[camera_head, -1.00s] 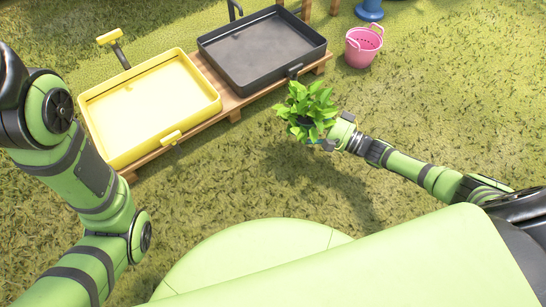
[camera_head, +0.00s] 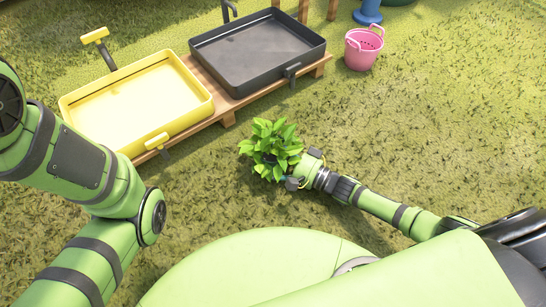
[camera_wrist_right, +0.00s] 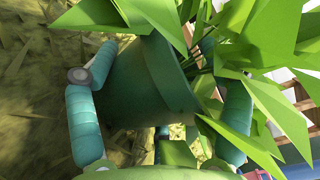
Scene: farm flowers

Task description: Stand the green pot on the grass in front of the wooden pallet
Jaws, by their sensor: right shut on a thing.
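The green pot (camera_wrist_right: 150,85) fills the middle of the right wrist view, between the two teal fingers of my right gripper (camera_head: 298,172), which is shut on it. A leafy green plant (camera_head: 268,142) grows from the pot and hides most of it in the head view. The pot is in front of the wooden pallet (camera_head: 238,103), on the near side. I cannot tell whether its base touches the grass (camera_head: 215,200). My left arm comes in from the left, but its gripper is outside the picture.
A yellow tray (camera_head: 66,113) and a black tray (camera_head: 262,82) stand on the pallet. A pink basket (camera_head: 361,55) stands on the grass right of it, with a blue object (camera_head: 368,12) behind. The grass to the right is clear.

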